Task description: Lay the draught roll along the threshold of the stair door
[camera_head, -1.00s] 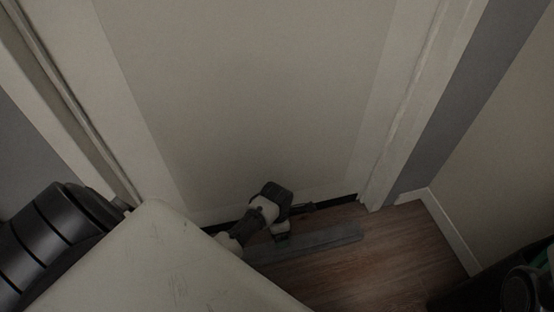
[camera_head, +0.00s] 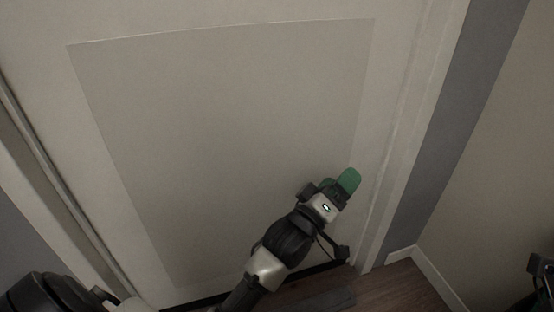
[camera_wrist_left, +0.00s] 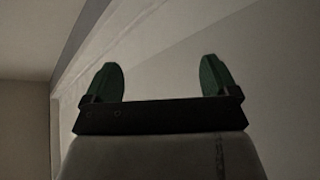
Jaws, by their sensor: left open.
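The stair door (camera_head: 225,140) is pale, shut, and fills most of the head view. A long grey strip that looks like the draught roll (camera_head: 328,299) lies on the floor in front of it, roughly along the door's foot. A strip of wood floor shows between them; the roll's left part is hidden by my arm and the frame edge. My left gripper (camera_head: 347,181) is raised in front of the door's right side, above and apart from the roll. In the left wrist view its two green fingers (camera_wrist_left: 160,82) stand wide apart with nothing between them.
The white door frame (camera_head: 400,150) and a grey wall strip (camera_head: 455,130) stand to the right. A white skirting board (camera_head: 435,275) bounds the floor there. Wood floor (camera_head: 395,290) is clear right of the roll. A dark part, probably of my right arm, shows at the lower right edge.

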